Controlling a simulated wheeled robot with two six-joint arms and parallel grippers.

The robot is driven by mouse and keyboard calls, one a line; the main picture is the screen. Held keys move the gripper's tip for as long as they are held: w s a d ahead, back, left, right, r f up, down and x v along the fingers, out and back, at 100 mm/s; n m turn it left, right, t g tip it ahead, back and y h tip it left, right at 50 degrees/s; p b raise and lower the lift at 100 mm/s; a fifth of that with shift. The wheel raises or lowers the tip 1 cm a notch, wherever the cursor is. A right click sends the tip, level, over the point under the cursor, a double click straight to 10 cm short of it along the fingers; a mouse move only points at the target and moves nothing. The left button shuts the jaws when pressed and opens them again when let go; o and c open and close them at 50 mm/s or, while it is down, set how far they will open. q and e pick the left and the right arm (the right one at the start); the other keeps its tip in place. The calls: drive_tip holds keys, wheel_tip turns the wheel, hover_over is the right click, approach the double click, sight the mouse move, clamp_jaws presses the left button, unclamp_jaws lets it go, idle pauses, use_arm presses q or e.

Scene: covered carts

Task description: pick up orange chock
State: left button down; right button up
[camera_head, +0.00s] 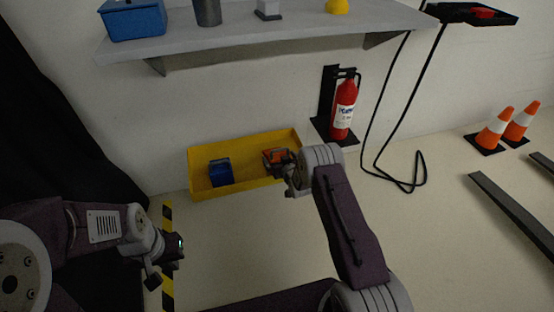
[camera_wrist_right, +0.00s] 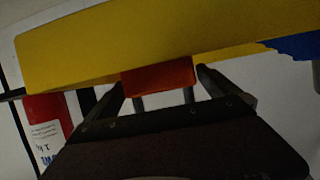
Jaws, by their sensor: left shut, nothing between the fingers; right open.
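The orange chock (camera_head: 275,155) lies in the right part of a yellow bin (camera_head: 240,149) on the floor by the wall. In the right wrist view the orange chock (camera_wrist_right: 158,76) shows between the two spread fingers, in front of the yellow bin (camera_wrist_right: 90,50). My right gripper (camera_head: 281,167) is open at the bin's right end, close by the chock and partly covering it in the head view; I cannot tell whether it touches. My left gripper (camera_head: 168,263) is shut and empty at the lower left, away from the bin.
A blue block (camera_head: 220,172) lies in the bin's left part. A grey shelf (camera_head: 270,30) hangs above. A red fire extinguisher (camera_head: 343,110) stands right of the bin, with a black cable (camera_head: 395,184) beyond. Orange cones (camera_head: 495,130) stand far right. Floor before the bin is clear.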

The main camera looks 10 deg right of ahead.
sight(277, 154)
drive_tip(key=w+f+b, duration=0.2)
drive_tip(key=w, duration=0.1)
drive_tip(key=shift+a+f, duration=0.1)
drive_tip(key=shift+w, duration=0.3)
use_arm(q)
wheel_tip(277, 154, down, 4)
drive_tip(key=shift+r, duration=0.25)
use_arm(e)
drive_tip(key=shift+r, duration=0.2)
drive_tip(key=c, duration=1.8)
drive_tip(key=shift+w+r, duration=0.1)
drive_tip(key=shift+r, duration=0.05)
drive_tip(key=shift+c, duration=1)
use_arm(q)
drive_tip(key=shift+r, duration=0.15)
use_arm(e)
drive_tip(key=shift+r, duration=0.1)
